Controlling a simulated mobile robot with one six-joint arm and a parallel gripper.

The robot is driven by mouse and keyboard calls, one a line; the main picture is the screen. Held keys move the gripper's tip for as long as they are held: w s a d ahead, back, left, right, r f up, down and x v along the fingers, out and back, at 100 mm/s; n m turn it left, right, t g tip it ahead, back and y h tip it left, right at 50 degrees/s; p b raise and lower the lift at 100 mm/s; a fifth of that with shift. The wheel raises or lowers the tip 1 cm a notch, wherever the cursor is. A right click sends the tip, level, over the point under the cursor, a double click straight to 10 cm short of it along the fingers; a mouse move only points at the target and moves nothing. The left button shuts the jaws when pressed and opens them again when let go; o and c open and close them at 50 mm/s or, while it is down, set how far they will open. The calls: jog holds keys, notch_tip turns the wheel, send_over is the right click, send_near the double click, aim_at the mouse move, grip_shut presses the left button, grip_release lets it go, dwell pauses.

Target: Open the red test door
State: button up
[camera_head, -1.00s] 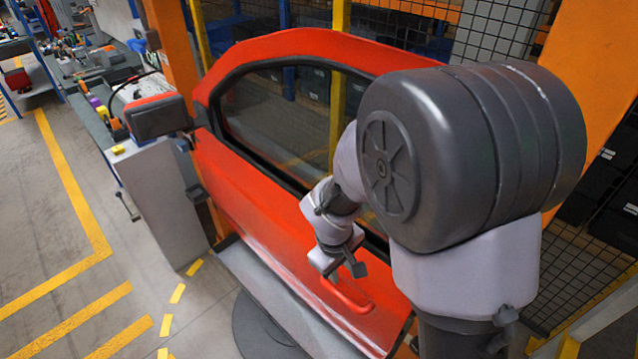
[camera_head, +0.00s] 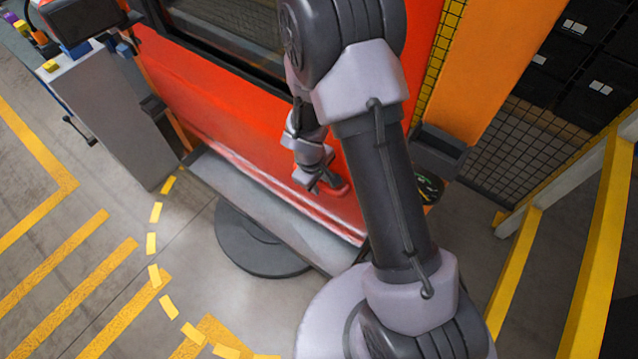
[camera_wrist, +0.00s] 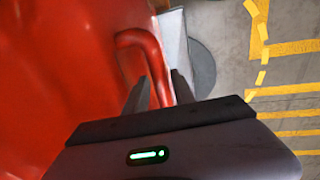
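The red test door (camera_head: 225,90) stands upright in its frame, with its window at the top; I see no clear gap at its edges. Its red loop handle (camera_head: 341,189) is low on the right part of the panel. My gripper (camera_head: 322,181) is at the handle. In the wrist view the handle (camera_wrist: 150,52) runs between the two dark fingers of my gripper (camera_wrist: 159,75). The fingers stand apart on either side of the bar, and I see no firm squeeze. The red door panel (camera_wrist: 55,70) fills the left of that view.
A grey sill (camera_head: 265,205) and a dark round plate (camera_head: 250,245) lie below the door. A grey cabinet (camera_head: 105,115) stands left. An orange post (camera_head: 500,75), mesh and a yellow rail (camera_head: 600,230) bound the right. The marked floor in front left is clear.

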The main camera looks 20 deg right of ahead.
grip_shut()
dwell(1.4)
